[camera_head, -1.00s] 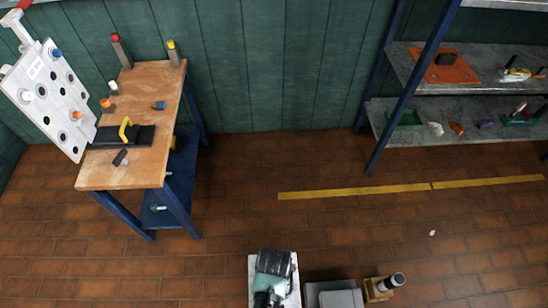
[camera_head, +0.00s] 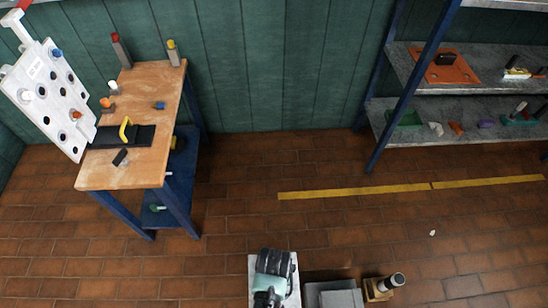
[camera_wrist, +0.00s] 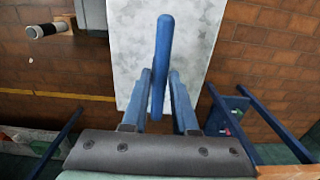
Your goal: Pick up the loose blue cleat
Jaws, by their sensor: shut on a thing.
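In the wrist view my gripper (camera_wrist: 160,98) is shut on a long blue piece with a rounded end, which looks like the blue cleat (camera_wrist: 163,45). In the head view my arm's end is at the bottom centre, and the fingers and held piece cannot be made out. Another small blue piece (camera_head: 159,105) lies on the wooden workbench (camera_head: 110,178) at left.
A white board with holes (camera_head: 48,95) leans at the bench's left, with a blue peg (camera_head: 57,53) on it. A black pad with a yellow handle (camera_head: 126,129) lies on the bench. Shelves (camera_head: 455,125) stand at right.

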